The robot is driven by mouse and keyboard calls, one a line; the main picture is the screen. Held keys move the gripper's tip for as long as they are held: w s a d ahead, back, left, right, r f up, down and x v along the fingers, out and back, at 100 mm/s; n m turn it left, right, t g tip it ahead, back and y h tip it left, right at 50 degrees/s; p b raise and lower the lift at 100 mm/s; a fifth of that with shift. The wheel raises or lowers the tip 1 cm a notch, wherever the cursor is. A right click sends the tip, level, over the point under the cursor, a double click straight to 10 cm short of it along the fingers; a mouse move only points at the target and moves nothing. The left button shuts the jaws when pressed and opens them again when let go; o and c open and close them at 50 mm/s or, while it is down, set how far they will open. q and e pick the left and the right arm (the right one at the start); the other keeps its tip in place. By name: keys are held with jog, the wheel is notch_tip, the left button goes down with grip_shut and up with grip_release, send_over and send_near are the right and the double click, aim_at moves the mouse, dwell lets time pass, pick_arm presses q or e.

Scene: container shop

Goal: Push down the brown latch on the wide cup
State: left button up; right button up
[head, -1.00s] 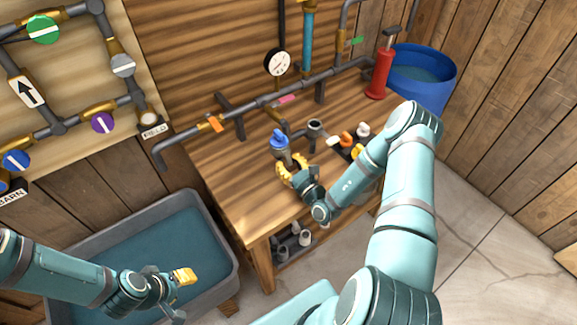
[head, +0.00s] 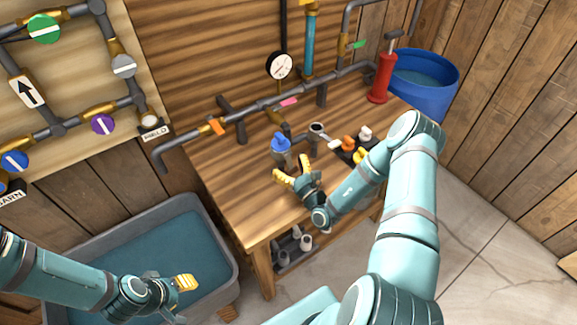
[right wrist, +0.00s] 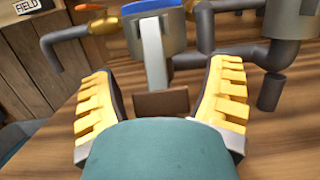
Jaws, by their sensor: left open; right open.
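A grey cup with a blue top (head: 281,146) stands on the wooden bench. In the right wrist view its grey body (right wrist: 181,38) is at the top, with a grey strip running down the front. A small brown latch (right wrist: 162,103) is at the strip's lower end. My right gripper (head: 291,165) is open at the cup's near side, and its yellow fingers stand on either side of the latch in the right wrist view. No contact shows. My left gripper (head: 184,283) is open and empty over the grey tub.
The bench (head: 230,195) has several small white, orange and yellow parts on a dark tray to the right of the cup. A grey pipe (head: 262,104) runs behind the cup. A red pump (head: 381,80) and blue barrel (head: 425,95) stand at the right. The grey tub (head: 212,210) is at lower left.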

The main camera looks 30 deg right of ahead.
aim_at(289, 156)
notch_tip(289, 156, up, 10)
jog(key=shift+f, duration=0.15)
dwell(0.3)
jog(key=shift+s, duration=0.1)
dwell(0.3)
